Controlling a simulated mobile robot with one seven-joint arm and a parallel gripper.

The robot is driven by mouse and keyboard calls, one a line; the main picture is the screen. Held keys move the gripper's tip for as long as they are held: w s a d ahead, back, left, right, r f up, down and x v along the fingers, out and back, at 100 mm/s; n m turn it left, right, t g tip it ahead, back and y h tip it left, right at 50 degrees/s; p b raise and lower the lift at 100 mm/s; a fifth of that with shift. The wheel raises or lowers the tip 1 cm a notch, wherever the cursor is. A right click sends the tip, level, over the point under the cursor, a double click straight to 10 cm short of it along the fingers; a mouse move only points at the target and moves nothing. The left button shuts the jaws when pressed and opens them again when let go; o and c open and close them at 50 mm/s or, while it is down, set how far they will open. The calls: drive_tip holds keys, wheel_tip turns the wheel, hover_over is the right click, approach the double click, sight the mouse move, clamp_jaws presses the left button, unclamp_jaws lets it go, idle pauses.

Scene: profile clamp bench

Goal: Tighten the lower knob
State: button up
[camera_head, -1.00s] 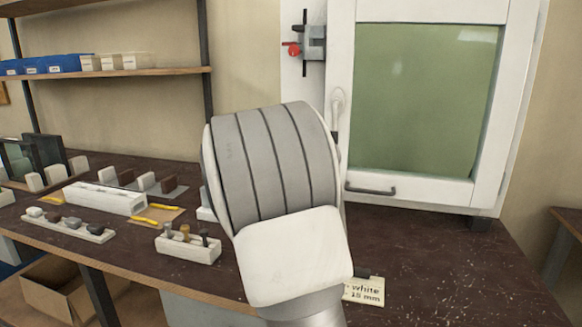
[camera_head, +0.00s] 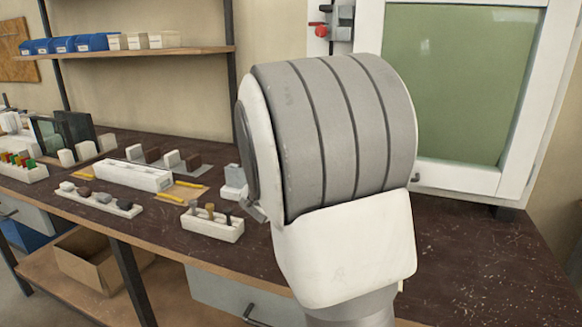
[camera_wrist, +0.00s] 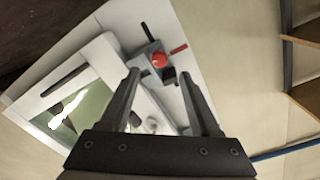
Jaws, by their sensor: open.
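A grey clamp body (camera_head: 341,24) with a red knob (camera_head: 320,31) on its left is mounted on a white panel left of the green-glazed cabinet. In the wrist view, which is turned, the round red knob (camera_wrist: 159,60) and a thin red bar (camera_wrist: 179,49) show beside black rods. My gripper (camera_wrist: 159,75) is open and empty, and the red knob appears between its fingertips, seemingly beyond them. I cannot tell the distance. A pale rounded part (camera_wrist: 151,124) shows between the fingers. My arm hides my gripper in the head view. Which knob is the lower one is not clear.
The white cabinet (camera_head: 462,176) with its green pane stands right of the clamp. A dark workbench (camera_head: 470,245) holds a white block with pegs (camera_head: 212,224) and other fixtures at left. A shelf with blue bins (camera_head: 90,42) is at upper left. The bench's right side is mostly clear.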

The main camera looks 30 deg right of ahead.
drive_tip(key=p+v, duration=0.1)
drive_tip(key=v, duration=0.9)
drive_tip(key=shift+s+a+p, duration=0.25)
drive_tip(key=shift+s+p, duration=0.05)
drive_tip(key=shift+p, duration=0.1)
